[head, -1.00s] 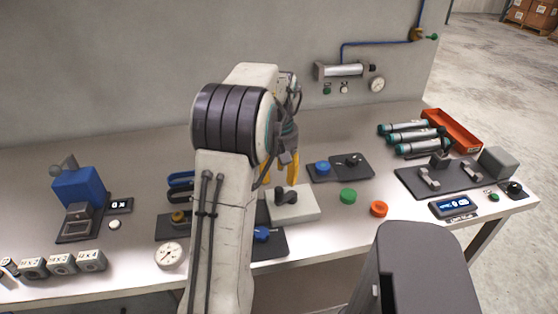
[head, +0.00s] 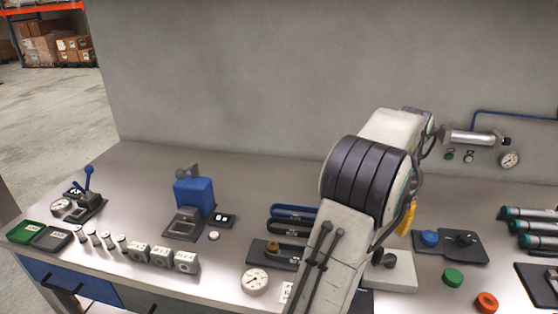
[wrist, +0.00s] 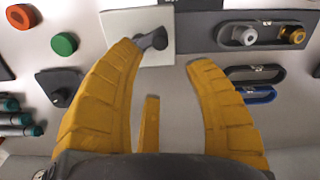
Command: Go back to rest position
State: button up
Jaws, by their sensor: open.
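My gripper shows in the wrist view (wrist: 165,65) with its yellow fingers spread and nothing between them. In the head view most of it is hidden behind my arm, with one yellow finger (head: 407,218) showing. It is above the bench, near a pale block with a dark knob (head: 398,272). That pale block also shows in the wrist view (wrist: 120,22), beyond the left fingertip. I cannot tell whether the finger touches the knob.
A blue press (head: 194,194), a round gauge (head: 255,281) and several numbered blocks (head: 161,257) stand left of my arm. The wall stands behind the bench (head: 140,180).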

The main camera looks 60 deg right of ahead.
dwell(0.4)
jog(key=shift+d+m, duration=0.15)
jog(key=shift+m, duration=0.35)
jog(key=f+m, duration=0.2)
jog(key=f, duration=0.1)
jog(key=f+m, duration=0.1)
jog(key=f, duration=0.1)
jog(key=shift+a+m, duration=0.4)
jog(key=w+a+n, duration=0.2)
jog(key=w+a, duration=0.5)
jog(key=a, duration=0.5)
jog(key=w+a+n, duration=0.3)
jog(key=w+a, duration=0.4)
jog(key=a, duration=0.6)
jog(key=w+a+r+n+t, duration=0.1)
jog(key=w+a+r+n, duration=0.1)
jog(key=a+n, duration=0.3)
jog(key=w+a+r+n+t, duration=0.2)
jog(key=a+n, duration=0.4)
jog(key=a, duration=0.7)
jog(key=shift+w+a+r+t, duration=0.15)
jog(key=shift+w+t, duration=0.15)
jog(key=shift+w, duration=0.25)
